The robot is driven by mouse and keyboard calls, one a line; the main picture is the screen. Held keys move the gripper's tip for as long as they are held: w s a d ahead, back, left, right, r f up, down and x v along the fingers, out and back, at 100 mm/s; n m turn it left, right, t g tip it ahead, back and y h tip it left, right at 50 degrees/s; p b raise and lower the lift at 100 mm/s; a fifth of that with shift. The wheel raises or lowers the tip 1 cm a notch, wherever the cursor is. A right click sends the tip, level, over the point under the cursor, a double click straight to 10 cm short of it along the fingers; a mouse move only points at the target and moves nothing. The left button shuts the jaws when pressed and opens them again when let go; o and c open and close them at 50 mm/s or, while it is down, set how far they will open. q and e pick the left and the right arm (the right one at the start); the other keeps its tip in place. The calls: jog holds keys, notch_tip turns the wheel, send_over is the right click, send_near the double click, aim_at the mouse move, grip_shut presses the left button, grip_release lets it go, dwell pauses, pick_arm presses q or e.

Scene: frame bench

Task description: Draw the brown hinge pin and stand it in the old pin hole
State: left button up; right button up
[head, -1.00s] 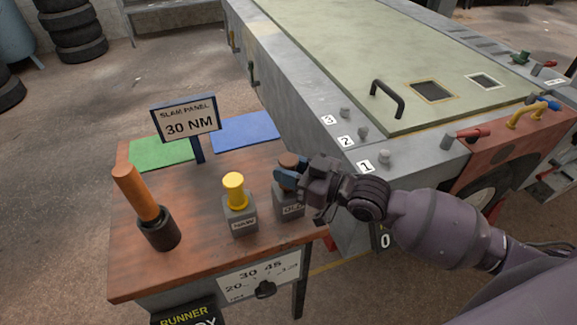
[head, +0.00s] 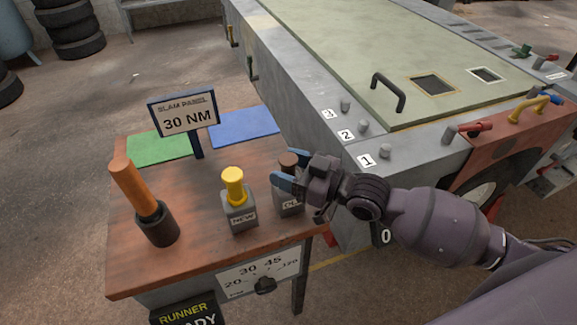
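The brown hinge pin (head: 288,159) stands upright in the grey block marked OLD (head: 289,208) at the right side of the wooden bench. I cannot tell whether a finger still touches the pin. My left gripper is not in view.
A yellow pin (head: 233,184) stands in the block marked NEW (head: 239,215) just left. An orange-handled tool (head: 138,190) stands in a dark cup. The 30 NM sign (head: 187,118) rises behind. The grey frame (head: 330,155) with numbered posts lies beyond my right arm.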

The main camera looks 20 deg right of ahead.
dwell(0.3)
jog(key=v, duration=1.1)
jog(key=shift+a, duration=0.1)
jog(key=s+d+f+m+h, duration=0.1)
jog(key=s+f+m+h, duration=0.1)
jog(key=f, duration=0.5)
jog(key=s+d+f+m+g+h, duration=0.1)
jog(key=s+d+f+m+h, duration=0.1)
jog(key=s+f+h, duration=0.3)
jog(key=s+d+f+m+h, duration=0.2)
jog(key=s+f+m+h, duration=0.2)
jog(key=f, duration=0.7)
jog(key=shift+d+g+h, duration=0.2)
jog(key=shift+g+h, duration=0.2)
jog(key=shift+h, duration=0.6)
